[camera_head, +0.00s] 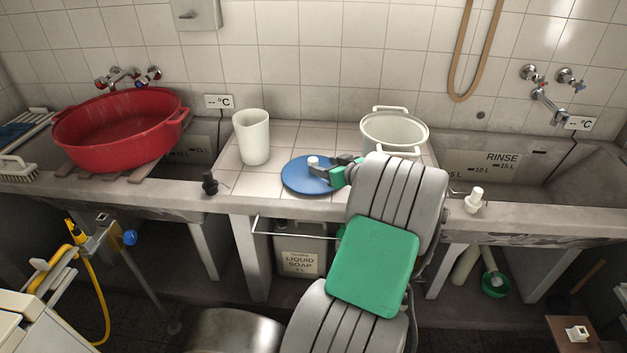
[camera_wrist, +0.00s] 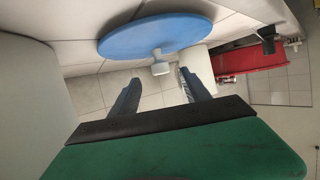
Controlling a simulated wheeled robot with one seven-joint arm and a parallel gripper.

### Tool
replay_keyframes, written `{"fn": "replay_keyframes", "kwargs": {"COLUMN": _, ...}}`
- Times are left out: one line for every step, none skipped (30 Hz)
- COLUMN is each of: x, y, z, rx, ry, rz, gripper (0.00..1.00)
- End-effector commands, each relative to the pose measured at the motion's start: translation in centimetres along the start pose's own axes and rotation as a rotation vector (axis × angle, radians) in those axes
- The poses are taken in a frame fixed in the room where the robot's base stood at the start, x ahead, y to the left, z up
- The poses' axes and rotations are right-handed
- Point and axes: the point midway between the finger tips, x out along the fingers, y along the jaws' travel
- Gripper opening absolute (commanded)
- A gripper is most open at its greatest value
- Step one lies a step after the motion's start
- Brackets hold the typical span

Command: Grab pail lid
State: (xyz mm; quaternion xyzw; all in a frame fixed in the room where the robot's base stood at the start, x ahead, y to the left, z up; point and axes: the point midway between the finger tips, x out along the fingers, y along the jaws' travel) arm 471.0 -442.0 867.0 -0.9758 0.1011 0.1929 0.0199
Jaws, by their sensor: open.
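The pail lid (camera_head: 304,178) is a blue disc with a pale knob, lying on the white tiled ledge between the two basins. In the wrist view the lid (camera_wrist: 150,36) is seen edge-on with its knob (camera_wrist: 160,64) standing out toward the fingers. My gripper (camera_head: 335,172) is at the right side of the lid in the head view. In the wrist view my gripper (camera_wrist: 159,85) is open, its two fingers spread, with the knob just beyond and between their tips. Whether a finger touches the knob cannot be told.
A white pail (camera_head: 394,130) with two handles stands behind my arm. A white cup (camera_head: 252,138) stands left of the lid. A red tub (camera_head: 118,130) sits over the left basin. The rinse basin (camera_head: 500,165) is at the right. A black plug (camera_head: 209,183) is on the front edge.

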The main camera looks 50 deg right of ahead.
Motion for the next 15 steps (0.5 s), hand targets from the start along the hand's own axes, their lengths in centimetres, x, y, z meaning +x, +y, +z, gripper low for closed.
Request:
{"fn": "replay_keyframes", "kwargs": {"x": 0.6, "y": 0.0, "z": 0.0, "rx": 0.0, "ry": 0.002, "rz": -0.002, "gripper": 0.55}}
{"fn": "replay_keyframes", "kwargs": {"x": 1.1, "y": -0.1, "z": -0.1, "rx": -0.001, "ry": 0.002, "rz": -0.003, "gripper": 0.55}}
{"fn": "replay_keyframes", "kwargs": {"x": 1.6, "y": -0.1, "z": -0.2, "rx": -0.001, "ry": 0.002, "rz": -0.004, "gripper": 0.55}}
{"fn": "replay_keyframes", "kwargs": {"x": 2.1, "y": -0.1, "z": -0.1, "rx": 0.0, "ry": 0.001, "rz": -0.005, "gripper": 0.55}}
{"fn": "replay_keyframes", "kwargs": {"x": 2.5, "y": -0.1, "z": -0.2, "rx": -0.001, "ry": 0.0, "rz": -0.004, "gripper": 0.55}}
{"fn": "replay_keyframes", "kwargs": {"x": 3.1, "y": -0.1, "z": -0.2, "rx": -0.001, "ry": 0.0, "rz": -0.003, "gripper": 0.55}}
{"fn": "replay_keyframes", "kwargs": {"x": 3.6, "y": -0.1, "z": -0.2, "rx": 0.0, "ry": 0.0, "rz": -0.004, "gripper": 0.55}}
{"fn": "replay_keyframes", "kwargs": {"x": 4.1, "y": -0.1, "z": -0.3, "rx": -0.001, "ry": 0.0, "rz": -0.005, "gripper": 0.55}}
{"fn": "replay_keyframes", "kwargs": {"x": 4.9, "y": -0.1, "z": -0.2, "rx": 0.0, "ry": -0.001, "rz": -0.005, "gripper": 0.55}}
{"fn": "replay_keyframes", "kwargs": {"x": 5.5, "y": 0.0, "z": -0.2, "rx": 0.0, "ry": -0.002, "rz": -0.004, "gripper": 0.55}}
{"fn": "replay_keyframes", "kwargs": {"x": 6.0, "y": -0.1, "z": -0.2, "rx": 0.0, "ry": -0.002, "rz": -0.005, "gripper": 0.55}}
{"fn": "replay_keyframes", "kwargs": {"x": 6.6, "y": 0.0, "z": -0.2, "rx": 0.0, "ry": -0.001, "rz": -0.004, "gripper": 0.55}}
{"fn": "replay_keyframes", "kwargs": {"x": 6.9, "y": 0.0, "z": -0.2, "rx": -0.001, "ry": -0.001, "rz": -0.003, "gripper": 0.55}}
{"fn": "replay_keyframes", "kwargs": {"x": 7.2, "y": 0.0, "z": -0.2, "rx": -0.001, "ry": -0.001, "rz": -0.002, "gripper": 0.55}}
{"fn": "replay_keyframes", "kwargs": {"x": 7.3, "y": 0.0, "z": -0.2, "rx": -0.001, "ry": -0.001, "rz": -0.002, "gripper": 0.55}}
